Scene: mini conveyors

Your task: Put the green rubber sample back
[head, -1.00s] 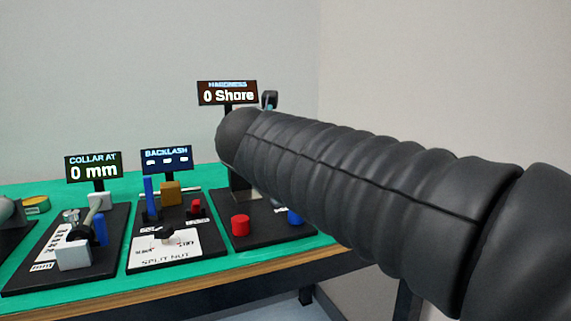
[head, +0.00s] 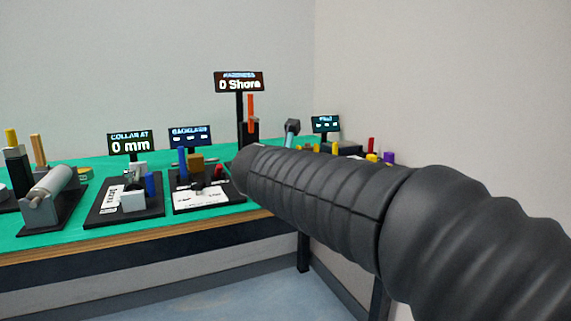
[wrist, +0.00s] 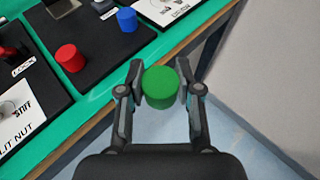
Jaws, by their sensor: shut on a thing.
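The green rubber sample (wrist: 160,88) is a short green cylinder, held between the two fingers of my gripper (wrist: 162,92) in the wrist view. My gripper is shut on it and holds it over the floor, just off the table's front edge. In the wrist view, a red cylinder (wrist: 70,58) and a blue cylinder (wrist: 127,19) stand on a black base plate (wrist: 98,48). The hardness display (head: 239,82) reads 0 Shore in the head view. In the head view my arm hides my gripper, the green sample and most of the hardness station.
A collar station with its display (head: 131,142) and a backlash station with its display (head: 190,136) stand left on the green table (head: 75,228). A grey roller device (head: 50,190) is further left. More small coloured parts stand at the back right. The wooden table edge (wrist: 190,40) runs beside my gripper.

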